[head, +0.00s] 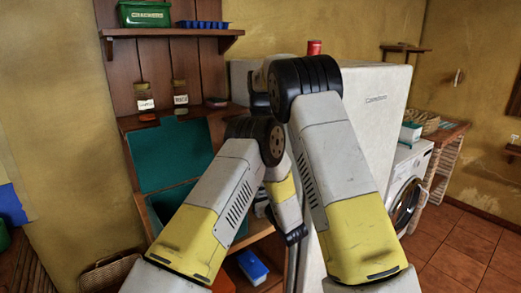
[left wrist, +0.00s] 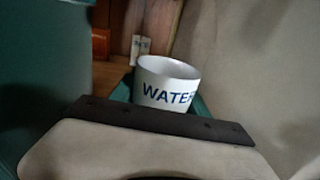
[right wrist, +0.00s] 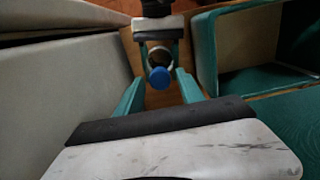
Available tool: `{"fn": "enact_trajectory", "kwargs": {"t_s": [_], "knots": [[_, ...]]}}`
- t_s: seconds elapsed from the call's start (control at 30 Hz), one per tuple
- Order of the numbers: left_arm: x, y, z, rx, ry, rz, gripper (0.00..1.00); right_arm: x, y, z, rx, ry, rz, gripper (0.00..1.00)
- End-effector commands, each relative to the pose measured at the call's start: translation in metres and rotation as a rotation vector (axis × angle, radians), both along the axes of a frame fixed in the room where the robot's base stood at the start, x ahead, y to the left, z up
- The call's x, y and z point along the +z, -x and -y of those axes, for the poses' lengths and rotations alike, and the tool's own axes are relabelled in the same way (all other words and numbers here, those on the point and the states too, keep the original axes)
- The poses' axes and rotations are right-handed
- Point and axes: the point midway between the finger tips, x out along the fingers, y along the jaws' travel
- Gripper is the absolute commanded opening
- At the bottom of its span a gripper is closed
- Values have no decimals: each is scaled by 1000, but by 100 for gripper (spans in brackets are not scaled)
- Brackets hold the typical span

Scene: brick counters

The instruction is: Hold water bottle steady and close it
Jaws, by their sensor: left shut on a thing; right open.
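The water bottle (left wrist: 165,87) is white with blue "WATER" lettering and an open round top in the left wrist view. My left gripper (left wrist: 166,92) is shut on it, teal fingers at its sides. In the right wrist view the bottle's round opening (right wrist: 160,55) shows between the left gripper's fingers. A blue cap (right wrist: 160,78) overlaps the near edge of that opening; I cannot tell how it is attached. My right gripper (right wrist: 160,84) is open, its teal fingers on either side of the cap and apart from it. In the head view my arms hide the bottle and cap.
A teal open box (head: 168,157) stands left of my arms, and a white fridge (head: 378,105) is behind them. A wooden shelf (head: 170,33) holds a green container (head: 144,14). A washing machine (head: 408,170) stands at the right. Teal box walls (right wrist: 206,50) are close by.

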Motion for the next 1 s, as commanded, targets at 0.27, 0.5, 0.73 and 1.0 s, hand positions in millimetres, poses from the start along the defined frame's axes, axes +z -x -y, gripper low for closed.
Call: {"fn": "enact_trajectory", "kwargs": {"t_s": [0.27, 0.5, 0.73, 1.0], "knots": [[0, 0, 0, 0, 0, 0, 0, -1, 0, 0, 0, 0, 0, 45], [0, 0, 0, 0, 0, 0, 0, -1, 0, 0, 0, 1, 1, 0], [0, 0, 0, 0, 0, 0, 0, -1, 0, 0, -49, 1, 1, 0], [0, 0, 0, 0, 0, 0, 0, -1, 0, 0, -159, 1, 0, 31]]}}
